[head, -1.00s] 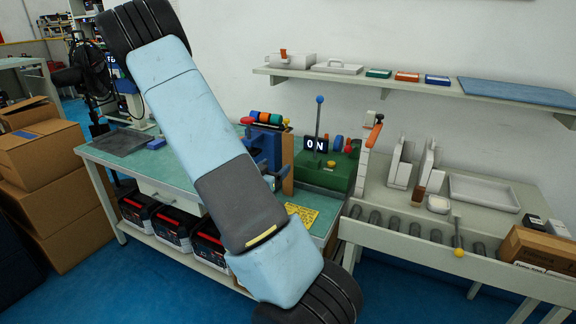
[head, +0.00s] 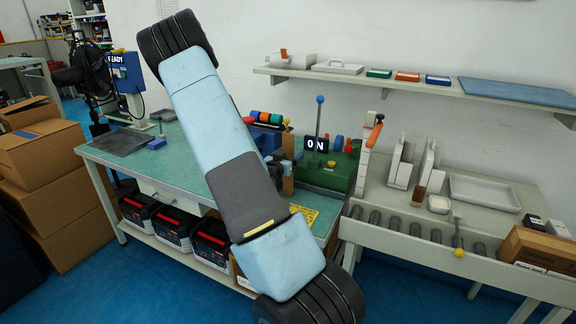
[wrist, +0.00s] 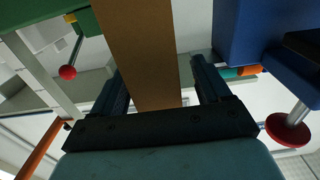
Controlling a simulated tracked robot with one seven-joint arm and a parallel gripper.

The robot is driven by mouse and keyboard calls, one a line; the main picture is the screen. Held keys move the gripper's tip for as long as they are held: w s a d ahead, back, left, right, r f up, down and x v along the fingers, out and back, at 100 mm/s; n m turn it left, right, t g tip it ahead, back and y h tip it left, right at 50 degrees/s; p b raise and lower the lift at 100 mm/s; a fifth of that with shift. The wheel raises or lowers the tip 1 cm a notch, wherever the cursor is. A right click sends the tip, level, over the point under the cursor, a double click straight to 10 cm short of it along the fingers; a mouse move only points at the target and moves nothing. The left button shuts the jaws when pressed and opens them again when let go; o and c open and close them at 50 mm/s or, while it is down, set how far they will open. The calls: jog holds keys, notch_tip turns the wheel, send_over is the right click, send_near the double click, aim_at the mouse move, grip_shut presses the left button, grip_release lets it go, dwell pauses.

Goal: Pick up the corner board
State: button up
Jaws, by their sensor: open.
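A flat brown board (head: 288,166), which looks like the corner board, stands upright on the bench between the blue machine and the green machine. In the wrist view the board (wrist: 140,50) runs between the two dark fingers of my gripper (wrist: 160,78). The fingers are apart, one on each side of the board, with a visible gap on the right side. I cannot tell whether the left finger touches it. In the head view my arm hides most of my gripper.
The green machine (head: 325,180) with an ON sign and a blue-knobbed lever stands right of the board. The blue machine (head: 268,140) stands left of it; it also shows in the wrist view (wrist: 245,30). A roller table (head: 400,215) and a wall shelf (head: 360,78) lie right.

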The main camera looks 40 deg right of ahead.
jog(key=shift+w+d, duration=0.2)
jog(key=shift+d, duration=0.4)
jog(key=c, duration=1.1)
